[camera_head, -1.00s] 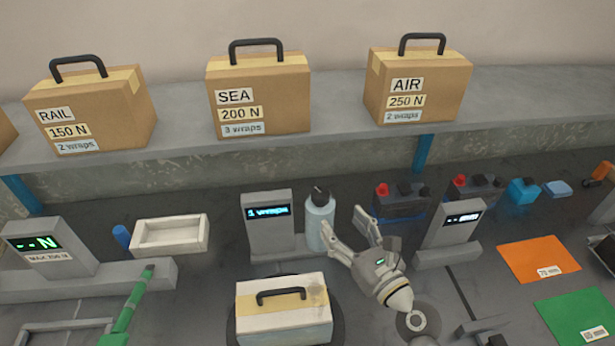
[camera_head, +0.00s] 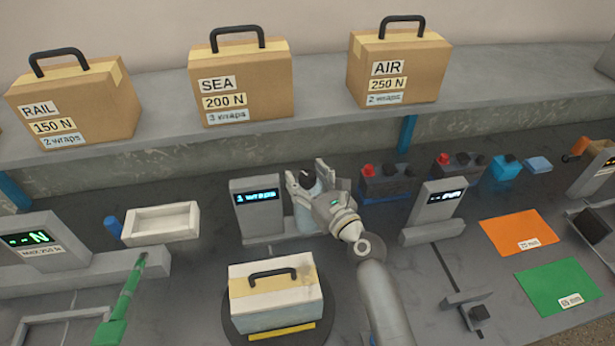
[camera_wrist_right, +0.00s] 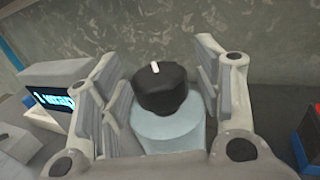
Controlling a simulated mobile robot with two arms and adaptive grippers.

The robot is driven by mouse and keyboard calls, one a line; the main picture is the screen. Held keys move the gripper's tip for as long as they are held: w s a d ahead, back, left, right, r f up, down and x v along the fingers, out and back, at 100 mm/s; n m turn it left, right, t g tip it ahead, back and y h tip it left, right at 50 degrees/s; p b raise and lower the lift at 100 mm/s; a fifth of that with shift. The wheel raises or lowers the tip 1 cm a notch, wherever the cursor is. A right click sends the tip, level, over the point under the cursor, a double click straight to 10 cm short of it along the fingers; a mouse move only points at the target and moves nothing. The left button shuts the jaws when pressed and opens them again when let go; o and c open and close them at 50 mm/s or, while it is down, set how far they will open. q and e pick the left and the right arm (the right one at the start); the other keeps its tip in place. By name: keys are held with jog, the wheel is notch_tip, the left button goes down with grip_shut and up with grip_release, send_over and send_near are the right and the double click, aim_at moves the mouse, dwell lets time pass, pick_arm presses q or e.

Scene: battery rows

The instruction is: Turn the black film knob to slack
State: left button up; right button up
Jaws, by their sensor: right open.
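The black film knob (camera_wrist_right: 160,89) sits on top of a pale blue film roll (camera_wrist_right: 168,130). A white mark on the knob points up, slightly left, in the right wrist view. My right gripper (camera_head: 306,174) is open, with its fingers on either side of the knob and a visible gap around it. My left gripper is not in view.
A white box with a black handle (camera_head: 277,300) sits on a dark round turntable (camera_head: 240,330) in front. Red-and-black batteries (camera_head: 388,182) and another grey display post (camera_head: 433,212) stand to the right. A white tray (camera_head: 162,237) lies left. Labelled cartons (camera_head: 240,90) line the back shelf.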

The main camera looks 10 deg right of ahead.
jog(key=shift+c, duration=0.5)
jog(key=c, duration=0.9)
jog(key=shift+f+n+g+y+b, duration=0.15)
jog(key=shift+n+g+y+b, duration=0.35)
jog(key=shift+n+y+b, duration=0.6)
jog(key=n+g+y+b, duration=0.2)
jog(key=y, duration=0.1)
jog(key=n+g+y+b, duration=0.2)
jog(key=g+y, duration=0.1)
jog(key=shift+d+n+y, duration=0.1)
jog(key=shift+n+y, duration=0.2)
jog(key=shift+n, duration=0.1)
jog(key=n+g+y+b, duration=0.1)
jog(key=n+g+b, duration=0.1)
jog(key=g, duration=0.1)
jog(key=n+g+y+b, duration=0.1)
jog(key=n+g, duration=0.1)
jog(key=g, duration=0.1)
jog(key=shift+w+g+y+b, duration=0.1)
jog(key=shift+g+y+b, duration=0.2)
jog(key=shift+y+b, duration=0.1)
pick_arm(q)
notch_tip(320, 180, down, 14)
jog(key=b, duration=0.3)
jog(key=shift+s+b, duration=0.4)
pick_arm(e)
jog(key=shift+n+g, duration=1.2)
jog(key=shift+g, duration=0.55)
jog(key=shift+n+g, duration=1.2)
jog(key=shift+g, duration=0.55)
